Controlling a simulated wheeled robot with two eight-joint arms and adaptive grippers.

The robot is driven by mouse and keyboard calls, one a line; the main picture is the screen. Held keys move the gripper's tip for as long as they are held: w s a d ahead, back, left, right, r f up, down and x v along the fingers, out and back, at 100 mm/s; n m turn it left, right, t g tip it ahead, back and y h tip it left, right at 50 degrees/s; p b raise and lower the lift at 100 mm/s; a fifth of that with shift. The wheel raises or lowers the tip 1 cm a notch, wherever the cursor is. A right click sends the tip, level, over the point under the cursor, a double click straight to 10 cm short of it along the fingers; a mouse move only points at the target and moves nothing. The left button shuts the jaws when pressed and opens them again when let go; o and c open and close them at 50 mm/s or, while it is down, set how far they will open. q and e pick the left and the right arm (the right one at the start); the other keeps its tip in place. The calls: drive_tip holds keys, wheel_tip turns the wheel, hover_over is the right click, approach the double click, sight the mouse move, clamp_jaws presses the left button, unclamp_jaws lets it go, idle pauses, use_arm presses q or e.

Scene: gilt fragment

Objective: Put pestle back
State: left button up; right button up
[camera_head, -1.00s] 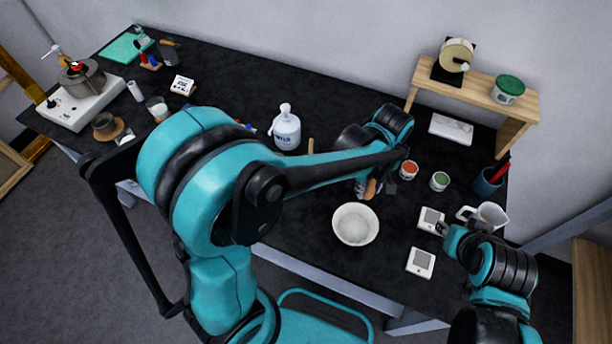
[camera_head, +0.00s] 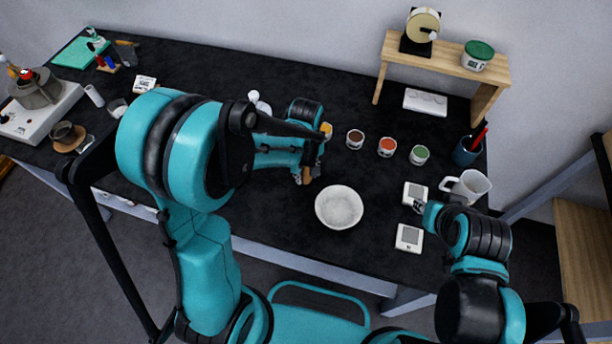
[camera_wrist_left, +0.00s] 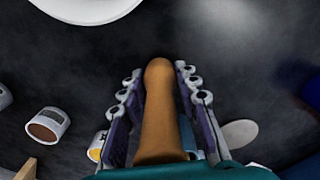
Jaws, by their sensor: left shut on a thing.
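The pestle (camera_wrist_left: 160,120) is a tan wooden rod with a rounded tip. My left gripper (camera_wrist_left: 156,88) is shut around it, one finger on each side, in the left wrist view. In the head view, the left gripper (camera_head: 308,168) holds the pestle (camera_head: 307,178) above the black table, just up and left of a white bowl (camera_head: 340,191) with white powder in it. The bowl's rim also shows at the top of the left wrist view (camera_wrist_left: 85,15). My right gripper (camera_head: 423,209) is low beside the white scales; its fingers are too small to read.
Brown (camera_head: 355,139), orange (camera_head: 387,147) and green (camera_head: 419,155) jars stand right of the left gripper. Two small white scales (camera_head: 415,194) and a measuring jug (camera_head: 468,186) are near the right arm. A wooden shelf (camera_head: 440,68) stands behind. A hot plate (camera_head: 38,122) is far left.

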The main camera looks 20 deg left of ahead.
use_arm(q)
drive_tip(key=shift+f, duration=0.5)
drive_tip(key=shift+f, duration=0.15)
drive_tip(key=o, duration=1.2)
